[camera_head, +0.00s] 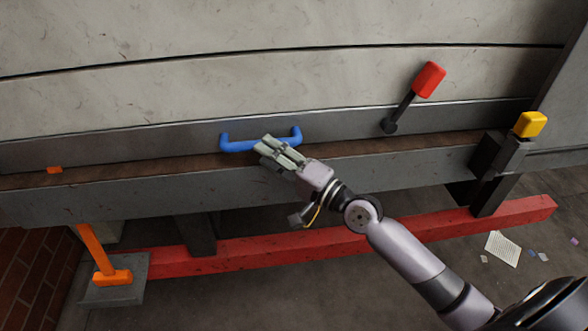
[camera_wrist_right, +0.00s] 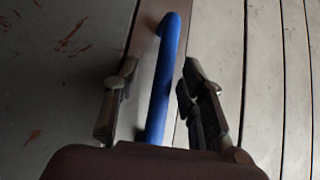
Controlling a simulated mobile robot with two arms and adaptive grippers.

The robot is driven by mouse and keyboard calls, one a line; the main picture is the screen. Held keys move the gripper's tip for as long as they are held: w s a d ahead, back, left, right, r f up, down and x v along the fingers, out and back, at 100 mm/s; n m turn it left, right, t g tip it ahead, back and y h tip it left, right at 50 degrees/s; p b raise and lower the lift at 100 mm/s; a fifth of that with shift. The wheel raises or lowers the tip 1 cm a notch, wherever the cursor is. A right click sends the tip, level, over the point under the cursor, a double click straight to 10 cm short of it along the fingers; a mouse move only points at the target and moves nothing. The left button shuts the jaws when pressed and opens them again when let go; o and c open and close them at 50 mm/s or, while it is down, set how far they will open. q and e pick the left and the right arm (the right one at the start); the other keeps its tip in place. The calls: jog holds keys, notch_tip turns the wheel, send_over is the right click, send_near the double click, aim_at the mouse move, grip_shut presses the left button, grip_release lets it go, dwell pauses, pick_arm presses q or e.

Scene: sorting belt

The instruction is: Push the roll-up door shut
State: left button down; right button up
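The roll-up door (camera_head: 220,50) is a pale slatted panel with a grey bottom bar. A blue handle (camera_head: 238,145) is on that bar, just above a brown, worn strip along the grey ledge. My right gripper (camera_head: 268,149) is at the handle and covers part of its middle in the head view. In the right wrist view the blue handle (camera_wrist_right: 164,80) runs between the two spread fingers of the right gripper (camera_wrist_right: 160,105), with a gap on each side. I cannot tell how deep the handle sits between them. My left gripper is not in view.
A lever with a red knob (camera_head: 429,79) stands right of the handle. A yellow-topped post (camera_head: 530,124) is at the ledge's right end. A red beam (camera_head: 330,242) runs below, with an orange-handled part (camera_head: 112,277) at lower left. Paper (camera_head: 502,248) lies on the floor.

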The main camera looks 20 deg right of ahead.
jog(key=v, duration=0.8)
jog(key=shift+s+f, duration=0.1)
jog(key=shift+s, duration=0.05)
dwell(0.5)
